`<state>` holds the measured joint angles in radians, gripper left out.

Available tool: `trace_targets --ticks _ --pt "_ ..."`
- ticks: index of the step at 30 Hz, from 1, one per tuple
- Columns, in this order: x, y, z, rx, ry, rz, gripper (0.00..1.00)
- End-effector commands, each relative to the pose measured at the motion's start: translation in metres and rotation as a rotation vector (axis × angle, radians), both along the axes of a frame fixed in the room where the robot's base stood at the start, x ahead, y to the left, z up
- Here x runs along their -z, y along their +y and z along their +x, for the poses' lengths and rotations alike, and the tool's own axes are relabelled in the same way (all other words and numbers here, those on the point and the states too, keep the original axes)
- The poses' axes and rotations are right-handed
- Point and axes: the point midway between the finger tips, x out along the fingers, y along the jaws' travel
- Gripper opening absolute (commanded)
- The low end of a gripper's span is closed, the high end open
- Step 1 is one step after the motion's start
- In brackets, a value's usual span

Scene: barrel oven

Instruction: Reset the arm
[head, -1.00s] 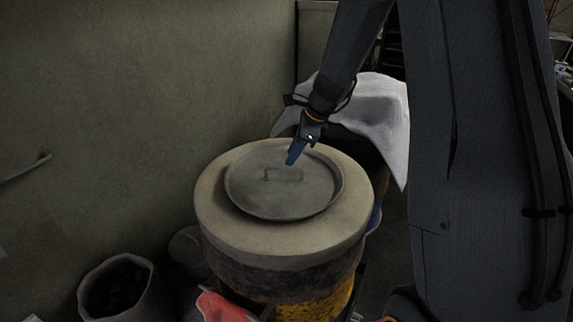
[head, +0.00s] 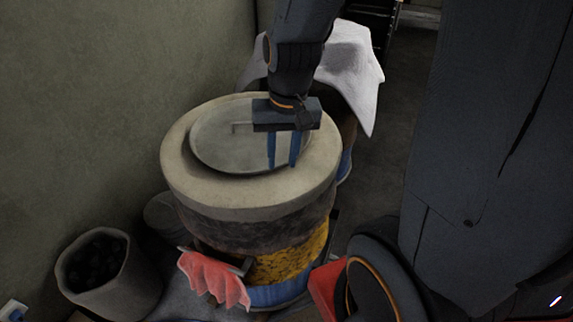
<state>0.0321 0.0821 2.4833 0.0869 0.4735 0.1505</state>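My gripper (head: 283,165) hangs from my arm over the right part of the barrel oven's top in the head view. Its two blue fingers point down and stand apart with a gap between them, and nothing shows between them. A round grey metal lid (head: 225,152) lies flat on the oven's pale stone rim (head: 195,190). The gripper hides the lid's right part. Whether the fingertips touch the lid I cannot tell.
A bucket of dark lumps (head: 100,270) stands at the lower left, by the wall. A red cloth (head: 212,278) hangs at the oven's front. A white cloth (head: 350,65) drapes over something behind the oven.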

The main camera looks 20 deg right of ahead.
Motion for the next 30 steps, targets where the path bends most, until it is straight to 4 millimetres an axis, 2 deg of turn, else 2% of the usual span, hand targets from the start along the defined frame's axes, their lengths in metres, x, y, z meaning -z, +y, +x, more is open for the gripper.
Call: trace_targets --ticks 1,3,6,30 --pt "0.001 0.001 -0.013 -0.089 0.001 -0.022 0.28" --pt "0.003 0.001 -0.024 -0.183 0.003 -0.044 0.28" --pt "0.004 0.003 -0.032 -0.249 0.006 -0.06 0.28" --pt "0.005 0.002 -0.032 -0.259 0.007 -0.062 0.28"
